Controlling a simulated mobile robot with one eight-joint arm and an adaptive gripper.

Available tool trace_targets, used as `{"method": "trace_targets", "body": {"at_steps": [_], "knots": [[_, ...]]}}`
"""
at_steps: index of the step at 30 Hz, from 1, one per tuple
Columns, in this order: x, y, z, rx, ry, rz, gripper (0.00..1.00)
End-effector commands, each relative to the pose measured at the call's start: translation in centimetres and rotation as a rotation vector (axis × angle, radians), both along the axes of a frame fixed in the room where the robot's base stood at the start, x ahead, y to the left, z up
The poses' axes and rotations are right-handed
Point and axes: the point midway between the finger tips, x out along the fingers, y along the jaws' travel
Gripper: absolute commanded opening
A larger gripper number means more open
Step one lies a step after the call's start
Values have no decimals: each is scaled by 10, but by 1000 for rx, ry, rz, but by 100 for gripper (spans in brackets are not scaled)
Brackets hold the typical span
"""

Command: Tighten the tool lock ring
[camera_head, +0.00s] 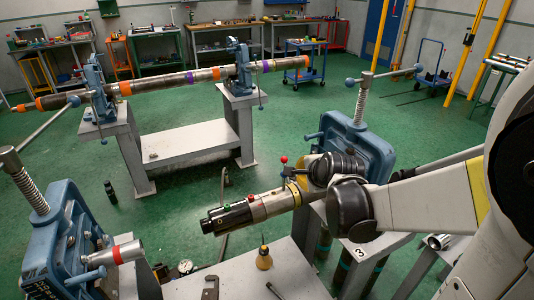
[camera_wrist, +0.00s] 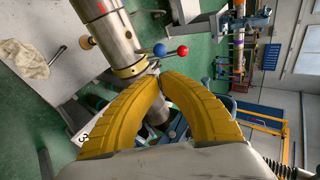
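The tool (camera_head: 248,208) is a grey cylinder with a black front end and coloured buttons, lying roughly level above the benches. Its brass lock ring (camera_head: 294,194) sits towards its rear, and also shows in the wrist view (camera_wrist: 131,70). A small lever with a red ball (camera_wrist: 183,50) and a blue ball (camera_wrist: 160,50) stands beside the ring. My gripper (camera_wrist: 161,82) has its yellow fingers bowed, with the tips together right by the ring and lever. Nothing clearly shows held between the tips. In the head view my wrist hides the tool's rear.
A blue vise (camera_head: 355,148) stands just behind my gripper. Another blue vise (camera_head: 62,240) is at the front left, with a bench (camera_head: 285,275) bearing small tools. A long pipe (camera_head: 168,86) lies across two vises behind. Green floor is open between.

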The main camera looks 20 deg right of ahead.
Motion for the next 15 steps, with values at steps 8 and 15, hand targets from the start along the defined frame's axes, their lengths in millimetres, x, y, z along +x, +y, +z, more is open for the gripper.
{"method": "trace_targets", "body": {"at_steps": [8,15], "knots": [[47,-9,-43,0,0,1,0],[80,-15,-63,1,0,1,0]]}}
